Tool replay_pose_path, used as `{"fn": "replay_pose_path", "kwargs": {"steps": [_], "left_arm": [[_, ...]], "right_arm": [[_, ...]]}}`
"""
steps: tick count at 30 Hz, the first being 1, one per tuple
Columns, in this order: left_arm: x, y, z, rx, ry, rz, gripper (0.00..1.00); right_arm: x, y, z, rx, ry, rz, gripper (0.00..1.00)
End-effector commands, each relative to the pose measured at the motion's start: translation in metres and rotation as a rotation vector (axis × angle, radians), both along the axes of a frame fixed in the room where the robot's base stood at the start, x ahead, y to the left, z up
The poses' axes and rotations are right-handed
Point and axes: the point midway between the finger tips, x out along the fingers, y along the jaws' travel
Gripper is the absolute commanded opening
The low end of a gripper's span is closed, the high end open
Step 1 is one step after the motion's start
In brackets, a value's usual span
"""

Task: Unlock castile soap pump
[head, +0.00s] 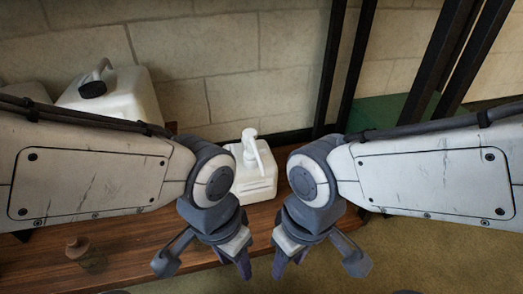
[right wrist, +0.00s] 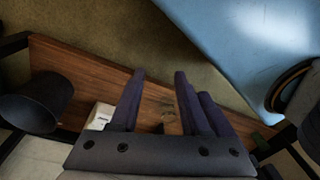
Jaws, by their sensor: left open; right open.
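The soap pump bottle (head: 258,183) is a white jug with a label, upright on the wooden shelf between my arms in the head view. Its white pump head (head: 250,137) sits on top, with a spout slanting down to the right. My left gripper (head: 241,264) and right gripper (head: 281,265) hang in front of the bottle, apart from it, fingers pointing down. Both are open and hold nothing visible. In the right wrist view the right gripper's fingers (right wrist: 159,75) stand apart over the shelf. A white labelled object (right wrist: 100,117) shows beside them, partly hidden; it may be the bottle.
A larger white jug (head: 125,95) with a black cap stands at the back left. A small brown-capped bottle (head: 85,252) is at the front left of the wooden shelf (head: 140,245). Black posts (head: 335,65) rise behind on the right. Carpet lies in front.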

Motion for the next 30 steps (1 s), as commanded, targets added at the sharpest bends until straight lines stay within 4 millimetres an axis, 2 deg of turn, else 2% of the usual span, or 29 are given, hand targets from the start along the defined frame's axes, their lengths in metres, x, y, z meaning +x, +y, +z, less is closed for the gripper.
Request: {"fn": "replay_pose_path", "kwargs": {"steps": [1, 3, 8, 11, 27, 30], "left_arm": [[0.000, 0.000, 0.000, 0.000, 0.000, 0.000, 0.50], [0.000, 0.000, 0.004, 0.000, 0.000, 0.000, 0.50], [0.000, 0.000, 0.028, 0.000, 0.000, 0.000, 0.50], [0.000, 0.000, 0.055, 0.000, 0.000, 0.000, 0.50], [0.000, 0.000, 0.257, 0.000, 0.000, 0.000, 0.50], [0.000, 0.000, 0.285, 0.000, 0.000, 0.000, 0.50]], "right_arm": [[0.000, 0.000, 0.000, 0.000, 0.000, 0.000, 0.23], [0.000, 0.000, 0.004, 0.000, 0.000, 0.000, 0.00], [0.000, 0.000, 0.028, 0.000, 0.000, 0.000, 0.00], [0.000, 0.000, 0.055, 0.000, 0.000, 0.000, 0.00], [0.000, 0.000, 0.257, 0.000, 0.000, 0.000, 0.00], [0.000, 0.000, 0.285, 0.000, 0.000, 0.000, 0.00]]}}
